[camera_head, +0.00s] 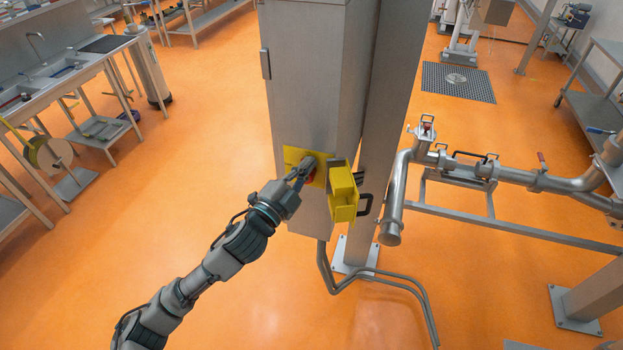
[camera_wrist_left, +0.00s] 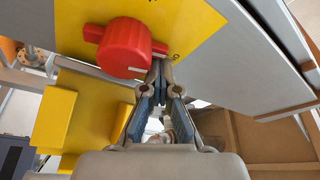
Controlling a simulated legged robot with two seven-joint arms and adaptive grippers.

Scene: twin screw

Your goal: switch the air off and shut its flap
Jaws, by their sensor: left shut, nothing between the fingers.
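A grey metal cabinet (camera_head: 305,75) bears a yellow plate (camera_head: 292,156) with a red rotary switch (camera_head: 311,178), mostly hidden behind my gripper in the head view. In the left wrist view the red switch (camera_wrist_left: 125,46) shows fully, with a red bar across it and a white mark low on its face. The yellow flap (camera_head: 343,186) stands open, out from the cabinet to the right of the plate; it also shows in the left wrist view (camera_wrist_left: 85,112). My left gripper (camera_head: 305,166) is shut and empty, its tips close beside the switch; contact is unclear.
A steel post (camera_head: 398,90) stands right behind the cabinet, with cables (camera_head: 385,277) at its foot. Pipework (camera_head: 470,168) with valves runs to the right. A sink bench (camera_head: 75,65) stands at far left. The orange floor between is clear.

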